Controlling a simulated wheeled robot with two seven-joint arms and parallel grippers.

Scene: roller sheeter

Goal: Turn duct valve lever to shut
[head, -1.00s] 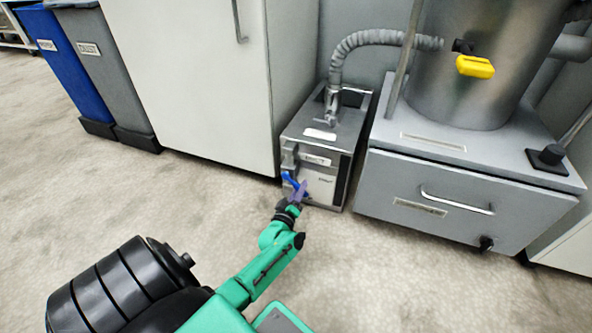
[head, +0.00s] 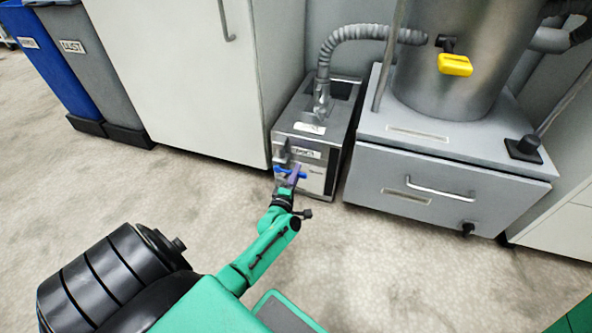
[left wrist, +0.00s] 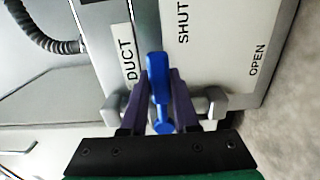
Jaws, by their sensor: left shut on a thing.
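The blue duct valve lever (head: 291,173) is on the front of a small grey metal box (head: 318,120) on the floor. In the left wrist view the lever (left wrist: 158,75) stands between the two purple fingers of my left gripper (left wrist: 162,85), which is shut on it. My left gripper (head: 290,182) also shows at the box front in the head view, partly covering the lever's mount. Labels DUCT (left wrist: 128,60), SHUT (left wrist: 183,22) and OPEN (left wrist: 257,60) are on the panel. The lever lies nearly level in the head view. My right gripper is out of view.
A ribbed grey hose (head: 350,33) rises from the box top. A white cabinet (head: 190,80) stands to its left, and a grey drawer unit (head: 440,190) with a metal drum and yellow handle (head: 455,64) to its right. Open floor lies in front.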

